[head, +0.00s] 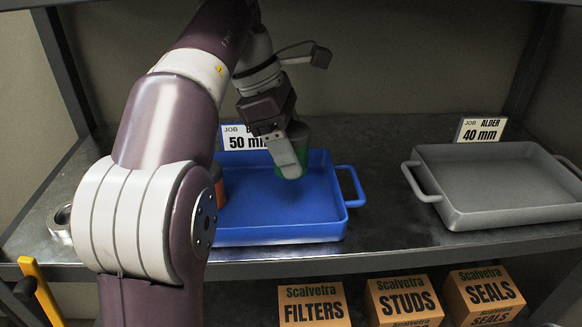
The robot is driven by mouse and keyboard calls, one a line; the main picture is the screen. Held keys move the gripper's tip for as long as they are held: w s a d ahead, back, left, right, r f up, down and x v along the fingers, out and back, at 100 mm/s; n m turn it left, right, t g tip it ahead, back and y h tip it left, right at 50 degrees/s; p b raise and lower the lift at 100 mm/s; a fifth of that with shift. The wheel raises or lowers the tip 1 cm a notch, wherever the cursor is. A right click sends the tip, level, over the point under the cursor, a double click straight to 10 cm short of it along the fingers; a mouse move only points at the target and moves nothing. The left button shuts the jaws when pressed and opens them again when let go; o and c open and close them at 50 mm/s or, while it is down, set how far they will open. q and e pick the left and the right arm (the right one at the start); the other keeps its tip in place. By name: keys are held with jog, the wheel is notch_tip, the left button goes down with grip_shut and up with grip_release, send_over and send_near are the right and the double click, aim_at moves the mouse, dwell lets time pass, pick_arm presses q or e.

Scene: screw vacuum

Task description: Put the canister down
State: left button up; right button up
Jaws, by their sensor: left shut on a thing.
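A green canister (303,151) is in my left gripper (289,159), over the blue tray (270,234) on the shelf. A light finger covers part of the canister's front, and the other finger is mostly hidden. The canister looks roughly upright; I cannot tell whether its bottom touches the tray floor. The tray has a card reading "50 mm", partly hidden by my arm. My right gripper is not in view.
An orange thing (219,188) shows at the tray's left end, mostly behind my arm. A grey tray (510,216) with a "40 mm" card (481,130) stands to the right, empty. A metal ring (60,222) lies at left. Labelled boxes (314,306) stand below.

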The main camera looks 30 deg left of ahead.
pick_arm(q)
jog(key=f, duration=0.2)
jog(key=w+f+b, duration=0.1)
jog(key=shift+a+f, duration=0.15)
jog(key=shift+a, duration=0.2)
jog(key=shift+f, duration=0.3)
notch_tip(320, 180, down, 3)
jog(key=shift+r+b, duration=0.1)
jog(key=shift+b, duration=0.45)
jog(key=shift+f, duration=0.3)
jog(key=o, duration=1.1)
jog(key=p+v, duration=0.2)
jog(key=v, duration=0.5)
jog(key=shift+r, duration=0.4)
